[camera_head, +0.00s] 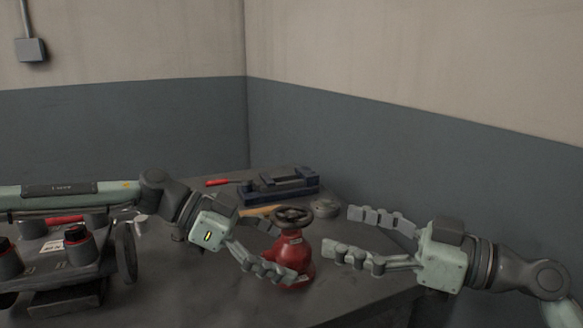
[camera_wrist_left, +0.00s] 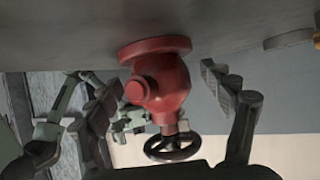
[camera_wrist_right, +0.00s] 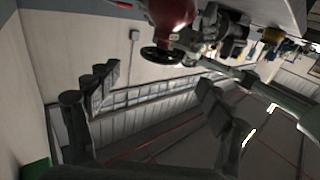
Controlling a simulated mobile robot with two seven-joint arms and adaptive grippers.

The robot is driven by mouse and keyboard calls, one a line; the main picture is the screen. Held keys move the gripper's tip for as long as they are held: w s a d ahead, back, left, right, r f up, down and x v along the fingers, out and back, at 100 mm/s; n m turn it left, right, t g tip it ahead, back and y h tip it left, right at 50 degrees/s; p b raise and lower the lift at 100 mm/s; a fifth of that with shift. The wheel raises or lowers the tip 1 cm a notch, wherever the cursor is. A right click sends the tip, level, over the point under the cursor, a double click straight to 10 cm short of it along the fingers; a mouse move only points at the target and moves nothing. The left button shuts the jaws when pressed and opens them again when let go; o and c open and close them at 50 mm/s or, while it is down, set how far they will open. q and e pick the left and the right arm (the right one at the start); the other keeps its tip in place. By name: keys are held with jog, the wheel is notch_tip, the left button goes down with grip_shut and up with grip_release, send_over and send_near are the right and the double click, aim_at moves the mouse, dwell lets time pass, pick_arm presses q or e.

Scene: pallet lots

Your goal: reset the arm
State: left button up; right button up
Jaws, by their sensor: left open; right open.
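A red valve (camera_head: 290,258) with a dark handwheel (camera_head: 293,216) stands upright on the grey table (camera_head: 200,285). My left gripper (camera_head: 283,252) is open at the valve, with its fingers on either side of the red body. The left wrist view shows the valve (camera_wrist_left: 160,88) between the spread fingers; I cannot tell whether they touch it. My right gripper (camera_head: 340,232) is open and empty, to the right of the valve and apart from it. In the right wrist view the valve (camera_wrist_right: 172,12) is at the top edge, beyond the open fingers.
A blue and grey vise-like block (camera_head: 278,188) lies behind the valve, near a red-handled tool (camera_head: 217,182) and a wooden handle (camera_head: 258,211). A small grey round object (camera_head: 325,208) sits behind the valve. Walls (camera_head: 400,150) meet in a corner behind the table.

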pick_arm(q)
jog(key=shift+a+r, duration=0.4)
jog(key=shift+a, duration=0.2)
pick_arm(e)
jog(key=v, duration=0.3)
pick_arm(q)
jog(key=v, duration=0.5)
jog(key=shift+a, duration=0.1)
jog(key=shift+a+r, duration=0.15)
jog(key=shift+a, duration=0.1)
jog(key=x, duration=0.7)
jog(key=shift+d, duration=0.1)
pick_arm(e)
send_near(273, 210)
jog(key=x, duration=0.7)
jog(key=shift+w+f, duration=0.2)
jog(key=shift+w, duration=0.05)
jog(key=shift+m+t+h, duration=0.4)
jog(key=shift+t, duration=0.1)
jog(key=shift+d+r+m+t+h, duration=0.1)
jog(key=shift+d+m+t+h, duration=0.1)
jog(key=shift+m+t+h, duration=1.15)
jog(key=v, duration=1.2)
jog(key=shift+n+g+y, duration=0.25)
jog(key=shift+g+y, duration=0.1)
jog(key=w, duration=0.3)
jog(key=w+d+f, duration=0.1)
jog(key=w, duration=0.1)
